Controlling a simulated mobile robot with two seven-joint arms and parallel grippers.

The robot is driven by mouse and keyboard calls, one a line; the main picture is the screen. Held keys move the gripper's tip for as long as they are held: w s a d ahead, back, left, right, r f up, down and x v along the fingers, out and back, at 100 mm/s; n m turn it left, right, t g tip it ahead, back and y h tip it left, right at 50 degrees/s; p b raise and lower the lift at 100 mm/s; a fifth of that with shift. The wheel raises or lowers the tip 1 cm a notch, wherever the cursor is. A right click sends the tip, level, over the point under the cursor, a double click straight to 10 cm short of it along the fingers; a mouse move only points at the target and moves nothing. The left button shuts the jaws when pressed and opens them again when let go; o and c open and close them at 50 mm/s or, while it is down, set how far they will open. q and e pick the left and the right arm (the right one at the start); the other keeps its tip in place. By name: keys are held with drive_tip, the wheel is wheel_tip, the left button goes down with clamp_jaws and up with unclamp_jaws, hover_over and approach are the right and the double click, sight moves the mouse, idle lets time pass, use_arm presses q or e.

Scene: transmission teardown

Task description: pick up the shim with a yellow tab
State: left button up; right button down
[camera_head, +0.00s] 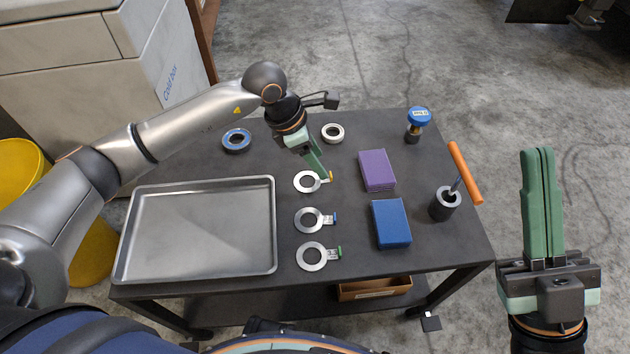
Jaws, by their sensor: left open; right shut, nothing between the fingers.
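The shim with a yellow tab (299,186) is a flat silver ring lying on the dark table, the farthest of three in a column. Its small yellow tab points right. My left gripper (325,173) reaches down from above with its green fingers right by the tab; I cannot tell if they touch it. It is open, and its fingers partly cover the area beside the ring. My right gripper (540,155) points up at the right, off the table, shut and empty.
A shim with a blue tab (301,220) and one with a green tab (303,257) lie nearer. An empty metal tray (200,270) is left. Purple (377,170) and blue (390,223) boxes and a dark cup (443,208) with an orange-handled tool (465,172) stand right.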

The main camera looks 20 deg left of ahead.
sight(330, 175)
use_arm(q)
drive_tip(key=b+x, duration=0.2)
drive_tip(key=x, duration=0.3)
drive_tip(key=shift+w+d, duration=0.1)
drive_tip(key=shift+c, duration=0.2)
clamp_jaws()
